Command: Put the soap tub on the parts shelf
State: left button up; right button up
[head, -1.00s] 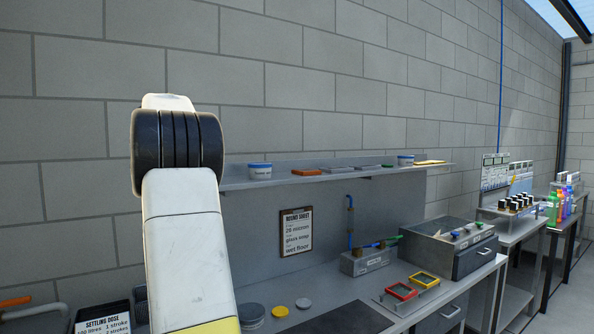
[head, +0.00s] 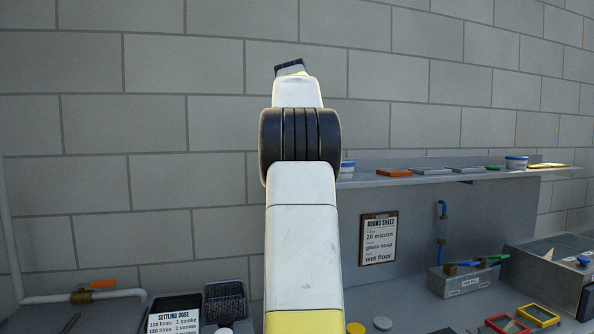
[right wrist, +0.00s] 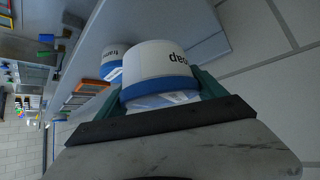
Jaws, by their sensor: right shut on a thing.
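The soap tub (right wrist: 158,62), white with a blue band and the word "soap", is between the teal fingers of my right gripper (right wrist: 160,88) in the right wrist view. The gripper is shut on it. The parts shelf (head: 440,178) runs along the wall in the head view. Its grey board (right wrist: 190,28) also shows beside the held tub in the right wrist view. I cannot tell whether the tub touches the board. In the head view my right arm hides the gripper, the held tub and the shelf's left part. My left gripper is not in view.
Another white-and-blue tub (right wrist: 112,62) stands just beyond the held one; my arm partly covers a tub (head: 347,169) in the head view. A rounds sheet (head: 379,239) hangs below.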

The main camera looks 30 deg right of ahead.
jog(key=shift+f, duration=4)
jog(key=shift+f, duration=0.15)
jog(key=o, duration=1.9)
jog(key=shift+s+a+r, duration=0.1)
jog(key=shift+a+r, duration=0.1)
jog(key=shift+r, duration=0.05)
jog(key=v, duration=1.2)
jog(key=s+a+f+n+y, duration=0.3)
jog(key=s+a+f, duration=0.4)
jog(key=a+f, duration=0.2)
jog(key=s+a+f+n+y, duration=0.3)
jog(key=s+a+f, duration=0.5)
jog(key=a, duration=0.5)
jog(key=s+a+f+n+y, duration=0.3)
jog(key=s+a+f, duration=0.5)
jog(key=a, duration=0.3)
jog(key=shift+f+n+y, duration=0.3)
jog(key=shift+f+n, duration=0.5)
jog(key=shift+n, duration=0.1)
